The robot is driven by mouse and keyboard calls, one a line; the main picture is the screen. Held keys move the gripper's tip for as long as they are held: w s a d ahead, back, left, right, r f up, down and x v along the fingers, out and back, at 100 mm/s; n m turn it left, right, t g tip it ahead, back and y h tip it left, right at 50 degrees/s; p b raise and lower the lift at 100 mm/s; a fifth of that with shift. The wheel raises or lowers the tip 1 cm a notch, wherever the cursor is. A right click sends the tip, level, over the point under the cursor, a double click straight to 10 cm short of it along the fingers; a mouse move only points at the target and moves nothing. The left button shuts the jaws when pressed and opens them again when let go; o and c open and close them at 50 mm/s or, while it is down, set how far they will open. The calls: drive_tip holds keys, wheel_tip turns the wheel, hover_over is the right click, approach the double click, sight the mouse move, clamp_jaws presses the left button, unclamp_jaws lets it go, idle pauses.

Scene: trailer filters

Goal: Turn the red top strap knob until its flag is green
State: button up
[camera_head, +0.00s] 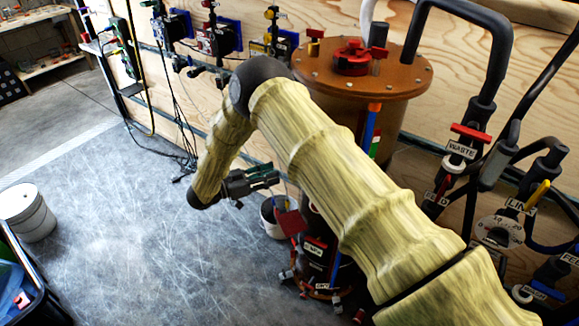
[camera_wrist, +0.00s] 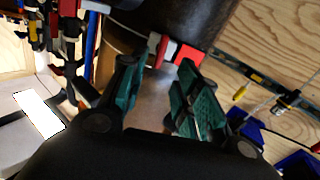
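The brown tank (camera_head: 395,80) stands upright at the back, with a red knob (camera_head: 350,62) on its lid. I cannot tell whether this is the top strap knob. On the tank's side, partly behind my arm, a small green, white and red piece (camera_head: 375,146) shows. In the wrist view a red and white block (camera_wrist: 188,53) sits against a dark round body, beyond the fingertips. I cannot tell whether either is the knob's flag. My gripper (camera_head: 268,181) is left of and below the tank lid. The wrist view shows its fingers (camera_wrist: 160,68) apart, with nothing between them.
Valve assemblies (camera_head: 215,40) hang on the wooden wall at the back left. A bucket (camera_head: 272,218) and a dark red piece (camera_head: 291,222) are below my gripper. The floor at left centre is clear.

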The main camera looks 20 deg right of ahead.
drive_tip(key=w+d+p, duration=0.1)
drive_tip(key=d+p, duration=0.1)
drive_tip(key=d, duration=0.5)
drive_tip(key=shift+d, duration=0.15)
drive_tip(key=shift+c, duration=0.2)
clamp_jaws()
